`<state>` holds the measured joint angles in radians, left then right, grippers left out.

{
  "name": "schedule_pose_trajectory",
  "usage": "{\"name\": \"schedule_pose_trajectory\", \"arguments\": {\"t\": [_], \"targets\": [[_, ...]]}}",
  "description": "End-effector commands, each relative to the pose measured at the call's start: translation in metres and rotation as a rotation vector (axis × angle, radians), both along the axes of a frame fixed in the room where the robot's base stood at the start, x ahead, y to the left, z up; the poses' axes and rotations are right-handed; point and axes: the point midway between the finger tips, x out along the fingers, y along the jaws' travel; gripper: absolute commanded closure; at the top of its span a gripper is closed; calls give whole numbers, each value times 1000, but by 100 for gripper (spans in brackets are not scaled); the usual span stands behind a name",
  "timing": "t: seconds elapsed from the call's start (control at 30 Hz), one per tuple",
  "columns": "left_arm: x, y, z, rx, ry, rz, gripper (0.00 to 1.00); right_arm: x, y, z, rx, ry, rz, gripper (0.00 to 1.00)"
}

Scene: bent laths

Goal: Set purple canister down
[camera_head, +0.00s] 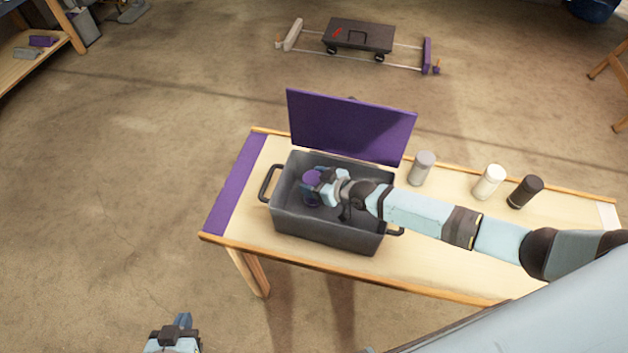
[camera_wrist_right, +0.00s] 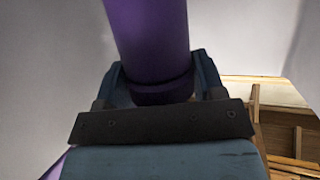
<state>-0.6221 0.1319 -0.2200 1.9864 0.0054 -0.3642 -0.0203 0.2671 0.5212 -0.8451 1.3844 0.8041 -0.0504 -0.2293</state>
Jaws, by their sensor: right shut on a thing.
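The purple canister (camera_head: 311,178) is inside the grey box (camera_head: 327,230), towards its left end. It also fills the upper middle of the right wrist view (camera_wrist_right: 148,35). My right gripper (camera_head: 318,186) reaches down into the box and is shut on the canister. The box stands on the table with its purple lid (camera_head: 350,127) raised at the back. Whether the canister touches the box floor cannot be seen. My left gripper (camera_head: 176,338) is at the bottom edge of the head view, away from the table; its fingers are too small to tell open or shut.
On the table (camera_head: 432,245), a grey canister (camera_head: 422,168), a white canister (camera_head: 489,182) and a black canister (camera_head: 525,192) stand right of the box. A purple strip (camera_head: 236,187) marks the table's left end. A dark wheeled cart (camera_head: 360,36) stands on the floor behind.

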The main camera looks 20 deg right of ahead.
Motion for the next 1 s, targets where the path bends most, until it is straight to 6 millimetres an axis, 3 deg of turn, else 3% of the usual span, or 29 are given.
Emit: {"name": "schedule_pose_trajectory", "arguments": {"t": [0.07, 0.1, 0.2, 0.53, 1.0], "targets": [[0, 0, -4, -1, -1, -1, 100, 0, 0, -4, 1, -1, 0, 68], [0, -1, -2, -1, 0, -1, 100, 0, 0, -3, 0, 0, 0, 30], [1, -1, -2, -1, -1, -2, 100, 0, 0, -2, 0, 0, 0, 12], [1, -1, 4, -1, -2, -1, 100, 0, 0, 4, 0, 0, 0, 12], [1, -1, -4, -1, -1, -1, 100, -53, -38, 26, -1, 1, 0, 12]]}}
